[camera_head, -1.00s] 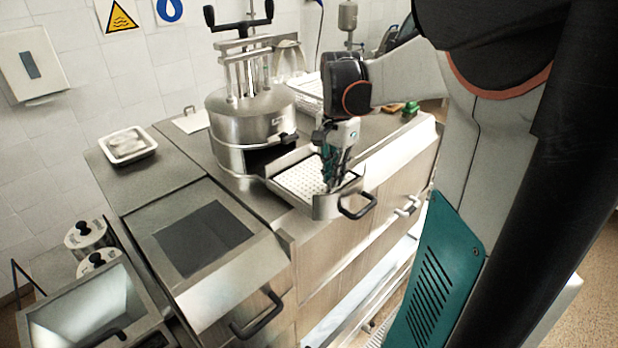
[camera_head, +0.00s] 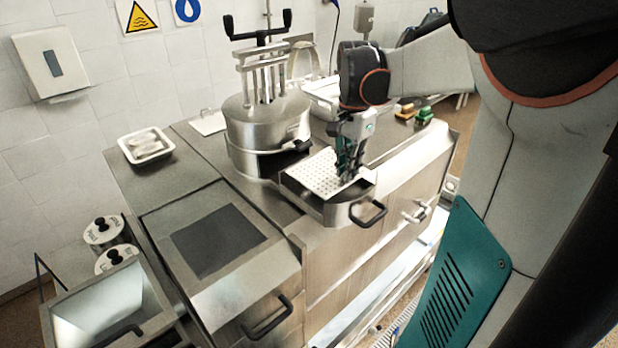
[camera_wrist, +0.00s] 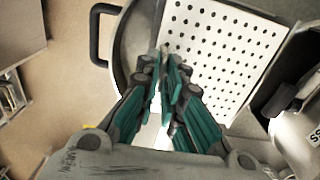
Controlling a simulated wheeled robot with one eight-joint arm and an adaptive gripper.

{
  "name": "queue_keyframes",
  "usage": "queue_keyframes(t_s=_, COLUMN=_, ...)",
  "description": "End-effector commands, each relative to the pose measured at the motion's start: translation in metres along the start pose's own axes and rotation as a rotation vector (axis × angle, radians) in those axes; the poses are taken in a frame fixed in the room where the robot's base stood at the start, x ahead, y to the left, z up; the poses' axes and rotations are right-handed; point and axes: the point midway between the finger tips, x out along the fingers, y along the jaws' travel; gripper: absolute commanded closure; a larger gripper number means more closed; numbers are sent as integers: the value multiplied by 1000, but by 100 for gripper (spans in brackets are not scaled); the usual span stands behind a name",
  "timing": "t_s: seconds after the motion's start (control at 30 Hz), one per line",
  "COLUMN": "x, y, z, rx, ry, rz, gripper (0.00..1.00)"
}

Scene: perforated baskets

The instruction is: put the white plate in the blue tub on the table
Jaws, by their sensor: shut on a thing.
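The white plate (camera_head: 322,172) is flat and full of small round holes. It is at the open metal drawer pan (camera_head: 338,212) on the counter's front and appears raised to about the pan's rim. My gripper (camera_head: 346,178) points down, its fingers shut on the plate's near edge. In the wrist view, the closed fingers (camera_wrist: 166,60) meet the edge of the perforated plate (camera_wrist: 225,50), which covers much of the pan. The fingertips partly hide the gripped edge. I see no blue tub in either view.
A steel press (camera_head: 267,125) stands just left behind the pan. A white tray (camera_head: 145,160) with pale items sits on the left counter. The pan's black handle (camera_head: 370,214) juts forward.

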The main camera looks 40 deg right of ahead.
Motion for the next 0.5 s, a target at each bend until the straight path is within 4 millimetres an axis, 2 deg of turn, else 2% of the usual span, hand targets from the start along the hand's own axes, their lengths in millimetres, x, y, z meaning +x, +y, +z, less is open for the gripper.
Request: queue_keyframes(t_s=0.5, x=-24, y=0, z=0, rx=0, ry=0, rz=0, gripper=100)
